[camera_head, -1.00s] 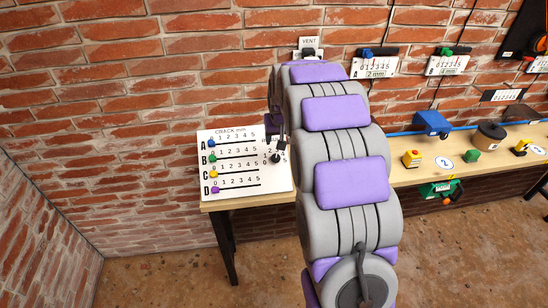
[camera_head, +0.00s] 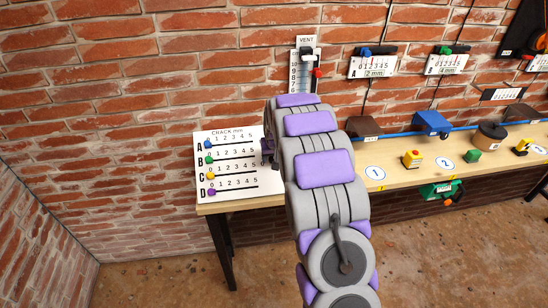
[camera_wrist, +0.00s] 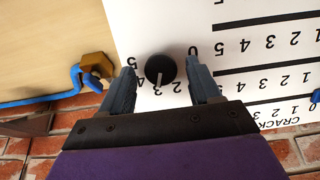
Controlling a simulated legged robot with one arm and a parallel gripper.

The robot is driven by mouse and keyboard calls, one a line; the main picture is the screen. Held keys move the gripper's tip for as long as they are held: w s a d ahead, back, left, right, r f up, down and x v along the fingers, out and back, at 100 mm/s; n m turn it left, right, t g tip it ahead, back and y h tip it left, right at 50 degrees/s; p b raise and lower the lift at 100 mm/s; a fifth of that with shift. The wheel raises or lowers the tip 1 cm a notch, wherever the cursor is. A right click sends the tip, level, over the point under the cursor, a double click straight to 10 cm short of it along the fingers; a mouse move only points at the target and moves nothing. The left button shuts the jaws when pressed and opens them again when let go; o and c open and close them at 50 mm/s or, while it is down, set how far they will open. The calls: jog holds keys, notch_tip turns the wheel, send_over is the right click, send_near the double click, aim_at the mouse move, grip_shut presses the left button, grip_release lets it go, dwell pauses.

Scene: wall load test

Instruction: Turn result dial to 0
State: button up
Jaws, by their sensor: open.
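The result dial (camera_wrist: 160,69) is a round black knob on the white crack board (camera_wrist: 150,25), with a pale pointer line. In the wrist view, which shows the board upside down, the line points down toward the printed 2 and 3; the exact reading is unclear. My gripper (camera_wrist: 160,72) is open, with one finger on each side of the knob. A small gap shows at each side; finger depth cannot be judged. In the head view the crack board (camera_head: 230,188) stands at the bench's left end, and my arm hides the dial.
The board's blue, green, yellow and purple sliders (camera_head: 211,191) sit at the left of their slots. The wooden bench (camera_head: 400,175) carries a blue block (camera_head: 431,122), a yellow block (camera_head: 412,158) and a blue cable. A vent gauge (camera_head: 306,65) hangs on the brick wall behind.

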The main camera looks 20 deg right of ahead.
jog(key=shift+a, duration=0.1)
jog(key=c, duration=1)
